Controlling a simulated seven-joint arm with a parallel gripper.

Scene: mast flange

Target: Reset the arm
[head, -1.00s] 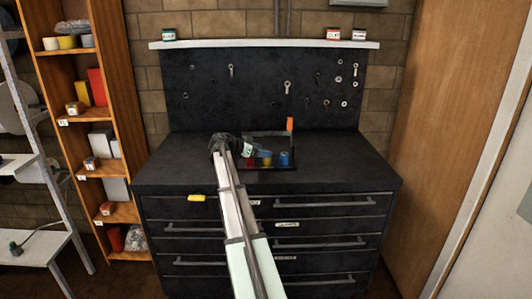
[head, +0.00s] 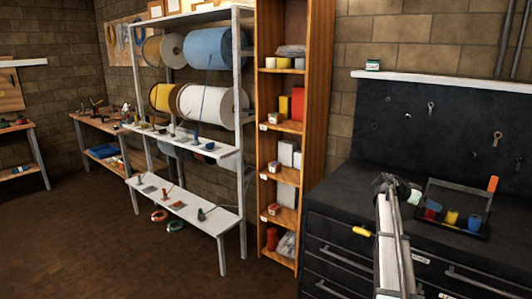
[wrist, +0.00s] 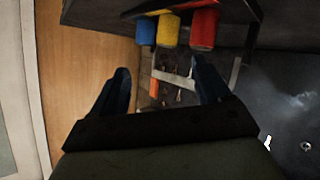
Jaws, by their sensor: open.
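My arm reaches up over the black workbench (head: 330,205) in the head view, at the lower right. In the wrist view my gripper (wrist: 165,82) has its two dark fingers spread wide apart, with nothing between them. In the head view the fingers are hard to make out against the dark bench. A dark tray (head: 465,227) with a handle frame stands on the bench just right of my arm's end. It holds red, yellow and blue items, which also show at the top of the wrist view, beyond the fingers.
A tall wooden shelf (head: 294,128) stands left of the bench. A white rack (head: 239,110) with large spools is further left. A yellow object (head: 361,231) lies at the bench's front edge. A black pegboard (head: 420,130) is behind. The floor at left is clear.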

